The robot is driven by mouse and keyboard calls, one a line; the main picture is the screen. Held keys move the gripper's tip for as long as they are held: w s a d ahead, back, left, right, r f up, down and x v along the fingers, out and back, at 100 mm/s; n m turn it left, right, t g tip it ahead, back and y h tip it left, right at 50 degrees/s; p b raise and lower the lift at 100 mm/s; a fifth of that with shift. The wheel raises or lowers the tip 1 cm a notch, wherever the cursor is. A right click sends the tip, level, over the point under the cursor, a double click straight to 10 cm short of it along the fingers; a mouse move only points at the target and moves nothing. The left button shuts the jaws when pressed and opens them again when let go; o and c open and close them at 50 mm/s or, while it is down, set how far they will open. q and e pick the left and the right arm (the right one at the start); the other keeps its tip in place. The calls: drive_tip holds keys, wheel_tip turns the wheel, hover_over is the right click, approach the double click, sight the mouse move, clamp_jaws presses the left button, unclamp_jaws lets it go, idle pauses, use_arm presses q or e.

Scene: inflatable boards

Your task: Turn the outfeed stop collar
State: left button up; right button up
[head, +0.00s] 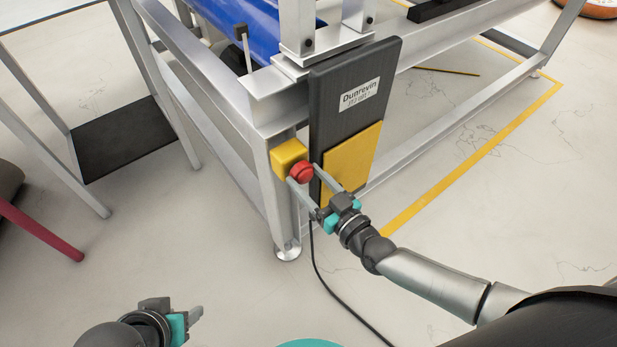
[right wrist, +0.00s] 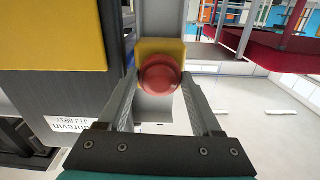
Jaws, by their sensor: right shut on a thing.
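The outfeed stop collar is a round red knob (head: 301,173) on a yellow box (head: 287,156) fixed to the corner leg of the conveyor frame. My right gripper (head: 304,178) reaches it from the front, with one finger on each side, and is shut on the red collar. In the right wrist view the red collar (right wrist: 160,76) sits between the fingertips (right wrist: 160,88), in front of its yellow box (right wrist: 159,47). My left gripper (head: 197,314) is low at the bottom left, away from the frame, its finger gap hard to see.
A dark panel (head: 352,85) with a label and a yellow plate (head: 352,157) stands right beside the collar. A black cable (head: 322,275) hangs below to the floor. A blue roller (head: 240,22) lies behind. The grey floor in front is mostly clear.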

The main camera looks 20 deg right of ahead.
use_arm(q)
drive_tip(key=shift+w+f, duration=0.1)
drive_tip(key=shift+f, duration=0.2)
use_arm(e)
drive_tip(key=shift+m, duration=1.9)
drive_tip(key=o, duration=1.4)
use_arm(q)
drive_tip(key=shift+r, duration=0.1)
use_arm(e)
drive_tip(key=shift+s, duration=0.1)
drive_tip(key=shift+s+d, duration=0.1)
drive_tip(key=shift+s, duration=0.1)
use_arm(q)
wheel_tip(320, 180, down, 9)
drive_tip(key=s+g+p, duration=0.1)
drive_tip(key=p, duration=0.3)
drive_tip(key=shift+s+g, duration=0.3)
drive_tip(key=shift+s, duration=0.1)
use_arm(e)
drive_tip(key=v, duration=1.4)
drive_tip(key=shift+s, duration=0.3)
use_arm(q)
drive_tip(key=shift+a, duration=0.1)
use_arm(e)
drive_tip(key=shift+d, duration=0.1)
